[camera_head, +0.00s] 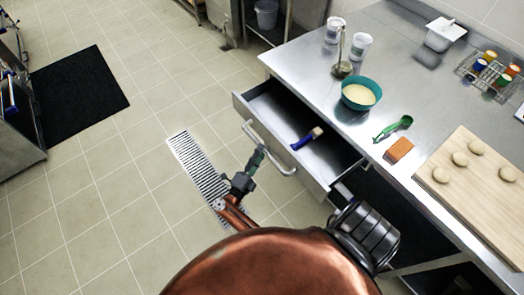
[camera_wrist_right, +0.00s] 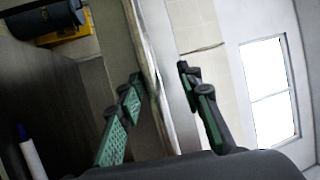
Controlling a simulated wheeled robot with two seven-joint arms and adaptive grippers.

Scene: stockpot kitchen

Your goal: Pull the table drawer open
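The table drawer (camera_head: 238,101) is pulled out from under the steel table (camera_head: 400,75), and its inside shows. A brush with a blue handle (camera_head: 302,143) lies in it. The bar handle (camera_head: 284,170) runs along the drawer's front. My right gripper (camera_head: 262,150) is at the middle of this handle in the head view. In the right wrist view, its two green-padded fingers (camera_wrist_right: 160,75) stand apart, with a pale upright edge between them. I cannot tell whether they touch the handle. My left gripper is not in view.
A teal bowl (camera_head: 361,93), green scoop (camera_head: 393,129), orange block (camera_head: 399,149) and wooden board (camera_head: 450,186) with dough balls are on the table. The tiled floor left of the drawer is clear, with a floor grate (camera_head: 190,160) and black mat (camera_head: 78,93).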

